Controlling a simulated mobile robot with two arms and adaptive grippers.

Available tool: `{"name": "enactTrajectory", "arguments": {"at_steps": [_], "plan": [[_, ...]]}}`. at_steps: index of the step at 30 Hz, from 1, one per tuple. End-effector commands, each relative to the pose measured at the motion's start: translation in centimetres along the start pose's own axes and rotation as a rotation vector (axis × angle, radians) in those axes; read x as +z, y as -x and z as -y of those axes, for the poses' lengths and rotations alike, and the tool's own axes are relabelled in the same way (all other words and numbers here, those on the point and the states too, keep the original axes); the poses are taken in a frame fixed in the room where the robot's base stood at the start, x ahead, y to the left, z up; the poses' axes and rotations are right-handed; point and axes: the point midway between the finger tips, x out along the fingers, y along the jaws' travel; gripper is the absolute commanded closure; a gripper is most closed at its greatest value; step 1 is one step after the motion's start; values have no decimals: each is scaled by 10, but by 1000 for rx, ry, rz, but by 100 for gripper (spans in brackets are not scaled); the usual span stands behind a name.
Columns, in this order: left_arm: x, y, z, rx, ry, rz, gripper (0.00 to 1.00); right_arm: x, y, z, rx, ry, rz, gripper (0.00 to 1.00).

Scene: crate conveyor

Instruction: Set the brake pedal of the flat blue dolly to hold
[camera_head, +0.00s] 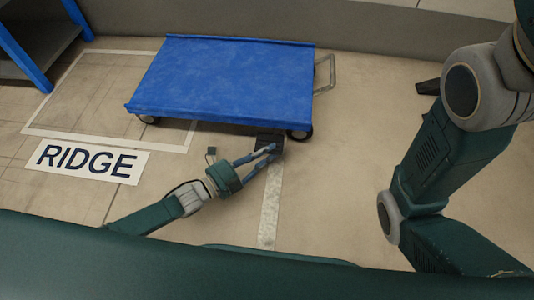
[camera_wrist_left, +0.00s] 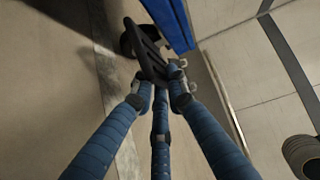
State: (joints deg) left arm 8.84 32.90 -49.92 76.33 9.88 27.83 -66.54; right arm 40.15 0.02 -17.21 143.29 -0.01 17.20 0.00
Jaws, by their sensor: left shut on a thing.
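The flat blue dolly (camera_head: 225,78) stands on the floor in the upper middle of the head view. Its blue edge also shows at the top of the left wrist view (camera_wrist_left: 173,22). The dark brake pedal (camera_head: 268,138) sticks out from the dolly's near right corner, beside a caster. In the left wrist view the ribbed black pedal (camera_wrist_left: 146,52) lies at the fingertips. My left gripper (camera_head: 268,151) is shut on the pedal, its blue fingers (camera_wrist_left: 160,88) meeting its edge. Whether the pedal is up or down I cannot tell.
A metal handle (camera_head: 326,74) stands at the dolly's right end. A white floor outline (camera_head: 60,93) and a RIDGE label (camera_head: 87,161) lie to the left. A blue-framed rack (camera_head: 37,38) stands at the upper left.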

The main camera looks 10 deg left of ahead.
Motion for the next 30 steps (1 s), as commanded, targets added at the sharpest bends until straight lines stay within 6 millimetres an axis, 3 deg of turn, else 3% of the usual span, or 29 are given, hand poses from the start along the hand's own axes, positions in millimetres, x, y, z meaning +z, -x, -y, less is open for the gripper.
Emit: {"name": "enactTrajectory", "arguments": {"at_steps": [1,4,16,17,20,30], "plan": [[1,-1,-12,-23,-23,3,100,-4,14,3,0,0,1,60],[1,-1,-13,-62,-62,2,100,-7,22,4,1,0,3,60],[1,0,-11,-81,-88,2,100,-7,23,4,0,0,3,60],[1,0,-11,-81,-88,2,85,-7,23,4,0,0,3,60],[1,0,-11,-81,-88,2,67,-7,23,4,0,0,3,60],[1,3,-11,-82,-87,1,67,-6,22,4,3,1,3,60]]}}
